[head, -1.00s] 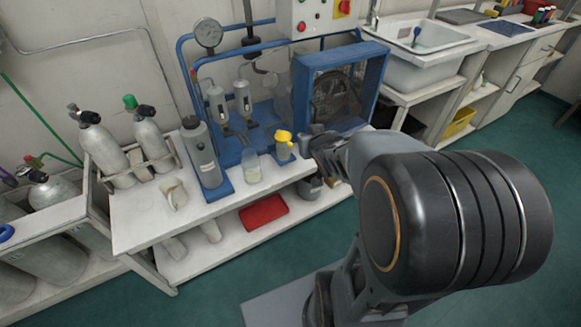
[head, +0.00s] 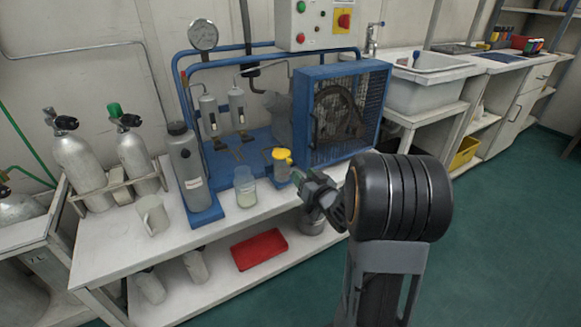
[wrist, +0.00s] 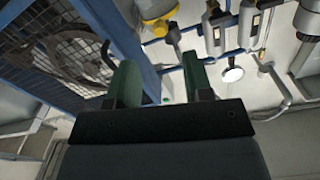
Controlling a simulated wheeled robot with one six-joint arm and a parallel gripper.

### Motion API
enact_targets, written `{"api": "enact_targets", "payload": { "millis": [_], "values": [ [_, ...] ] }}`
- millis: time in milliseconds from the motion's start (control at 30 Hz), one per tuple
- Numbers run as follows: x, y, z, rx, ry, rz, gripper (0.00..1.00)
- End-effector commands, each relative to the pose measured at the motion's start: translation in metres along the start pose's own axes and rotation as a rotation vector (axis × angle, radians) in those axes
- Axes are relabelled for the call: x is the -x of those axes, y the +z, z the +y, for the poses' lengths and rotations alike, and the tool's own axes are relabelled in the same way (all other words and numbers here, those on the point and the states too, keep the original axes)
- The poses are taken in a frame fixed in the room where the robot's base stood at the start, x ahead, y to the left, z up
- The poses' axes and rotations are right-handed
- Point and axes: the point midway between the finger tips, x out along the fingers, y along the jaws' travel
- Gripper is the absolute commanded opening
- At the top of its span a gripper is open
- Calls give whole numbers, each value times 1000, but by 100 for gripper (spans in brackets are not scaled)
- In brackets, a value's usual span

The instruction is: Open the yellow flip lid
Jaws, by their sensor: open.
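The yellow flip lid (head: 282,155) tops a small grey cup-like container (head: 281,170) near the bench front, beside the blue compressor frame. The lid looks down over the cup, with a small tab on its right. In the wrist view the yellow lid (wrist: 158,8) is at the top edge, partly cut off. My gripper (head: 302,182) is just right of and in front of the container, apart from it. In the wrist view its green fingers (wrist: 160,82) are spread with nothing between them.
A glass beaker (head: 245,188) stands just left of the container, and a grey bottle (head: 188,165) farther left. The caged blue fan unit (head: 338,110) stands behind and right of my gripper. A red tray (head: 258,249) lies on the lower shelf.

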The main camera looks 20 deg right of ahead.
Motion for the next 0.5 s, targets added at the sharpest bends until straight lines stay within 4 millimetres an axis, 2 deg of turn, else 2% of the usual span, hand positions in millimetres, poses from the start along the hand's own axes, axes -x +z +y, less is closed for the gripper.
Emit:
{"api": "enact_targets", "payload": {
  "millis": [33, 200, 500],
  "values": [
    [-11, 3, 0, 1, -4, 0, 47],
    [-42, 3, 0, 0, -2, 0, 47],
    [-76, 2, 0, 1, 1, 0, 47]
  ]
}}
